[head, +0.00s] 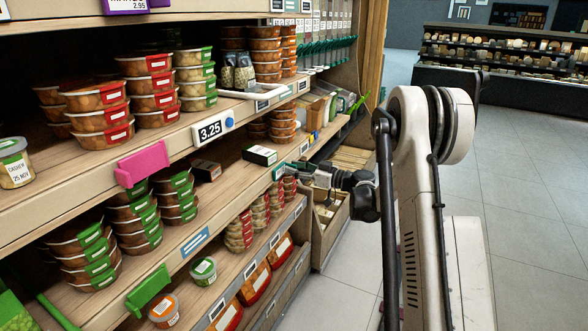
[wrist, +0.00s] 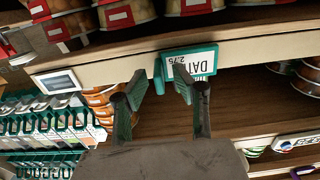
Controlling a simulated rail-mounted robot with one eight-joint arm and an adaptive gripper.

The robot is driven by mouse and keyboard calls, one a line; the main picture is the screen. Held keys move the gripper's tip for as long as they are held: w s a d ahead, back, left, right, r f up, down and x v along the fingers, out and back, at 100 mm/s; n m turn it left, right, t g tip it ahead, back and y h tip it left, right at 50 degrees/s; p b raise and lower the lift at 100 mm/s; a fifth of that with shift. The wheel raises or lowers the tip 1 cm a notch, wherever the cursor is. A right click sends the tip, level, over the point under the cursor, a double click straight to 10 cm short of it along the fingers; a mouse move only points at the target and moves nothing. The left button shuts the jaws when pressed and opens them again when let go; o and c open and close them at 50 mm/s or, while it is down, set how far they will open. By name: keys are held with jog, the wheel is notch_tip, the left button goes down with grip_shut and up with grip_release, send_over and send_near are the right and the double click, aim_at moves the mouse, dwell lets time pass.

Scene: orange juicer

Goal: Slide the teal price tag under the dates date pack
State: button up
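The teal price tag (head: 279,172) sits on the front edge of the middle shelf at its far end. In the wrist view the teal tag (wrist: 190,64) shows upside down, with a white card reading "DAT..." and 2.75. My gripper (head: 303,170) is just in front of it. In the wrist view my gripper (wrist: 165,90) has its two fingers apart with nothing between them, close to the tag; I cannot tell whether they touch it. Round packs with red labels (wrist: 195,6) are near the tag; no pack's contents can be read as dates.
A pink tag (head: 142,163), a white 3.25 tag (head: 213,129) and a green tag (head: 149,289) sit along the shelf edges. Stacked packs (head: 155,88) fill the shelves. The floor (head: 525,200) at right is clear.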

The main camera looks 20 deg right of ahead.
jog(key=v, duration=1.1)
jog(key=shift+s+d, duration=0.2)
jog(key=shift+s, duration=0.1)
jog(key=s+a+r+m+g+h+p, duration=0.25)
jog(key=s+a+r, duration=0.25)
jog(key=a+r, duration=0.3)
jog(key=s+a+r+m+g+h+p, duration=0.25)
jog(key=s+a+r, duration=0.3)
jog(key=a, duration=0.55)
jog(key=s+a+r+m+h+p, duration=0.1)
jog(key=s+h+p, duration=0.1)
jog(key=s, duration=0.7)
jog(key=s+a+r+m+g+h+p, duration=0.1)
jog(key=s+a+r+h+p, duration=0.1)
jog(key=s, duration=0.6)
jog(key=s+a+r+m+h+p, duration=0.1)
jog(key=s+h+p, duration=0.1)
jog(key=s, duration=0.7)
jog(key=shift+s+a+r+g+h, duration=0.3)
jog(key=shift+r+g, duration=0.05)
jog(key=shift+g, duration=0.05)
